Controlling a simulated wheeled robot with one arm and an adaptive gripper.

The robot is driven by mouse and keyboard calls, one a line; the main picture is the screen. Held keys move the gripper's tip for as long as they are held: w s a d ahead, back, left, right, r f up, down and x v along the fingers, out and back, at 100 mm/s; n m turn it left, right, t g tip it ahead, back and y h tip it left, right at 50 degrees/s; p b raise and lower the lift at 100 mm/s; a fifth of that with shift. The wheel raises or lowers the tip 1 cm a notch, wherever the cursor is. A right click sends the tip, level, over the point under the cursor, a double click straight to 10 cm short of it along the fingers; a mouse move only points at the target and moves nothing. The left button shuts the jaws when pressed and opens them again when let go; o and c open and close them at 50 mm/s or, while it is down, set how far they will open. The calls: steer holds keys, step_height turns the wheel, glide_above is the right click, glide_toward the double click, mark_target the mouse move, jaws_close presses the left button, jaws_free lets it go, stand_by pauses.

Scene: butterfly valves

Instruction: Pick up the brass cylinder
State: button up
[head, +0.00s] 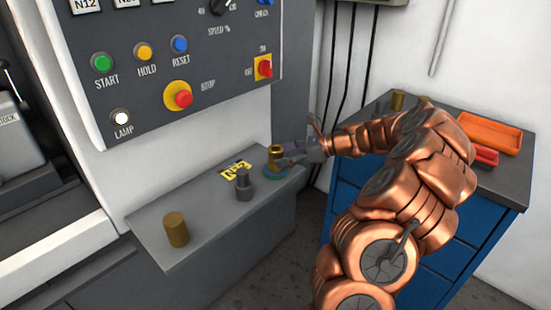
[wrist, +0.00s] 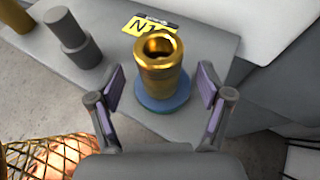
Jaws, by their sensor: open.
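A shiny brass cylinder (head: 276,153), stepped and with a hole in its top, stands upright on a round blue disc (head: 275,171) at the ledge's right end. It also shows in the wrist view (wrist: 158,82). My gripper (head: 288,154) is open, with one finger on each side of this piece in the wrist view (wrist: 161,86). Gaps show between the fingers and the brass, and nothing is held. A plain, duller brass cylinder (head: 176,230) stands upright near the ledge's left end, away from my gripper. Part of it shows in the wrist view's top left corner (wrist: 14,15).
A grey stepped piece (head: 244,186) stands between the two, near a yellow label (head: 236,169). The control panel (head: 180,60) rises behind the ledge (head: 210,225). A blue cabinet (head: 345,205) at right carries an orange tray (head: 487,132) and small brass pieces (head: 398,99).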

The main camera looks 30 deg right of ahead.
mark_target(276, 157)
steer(key=shift+x, duration=1.55)
jaws_close()
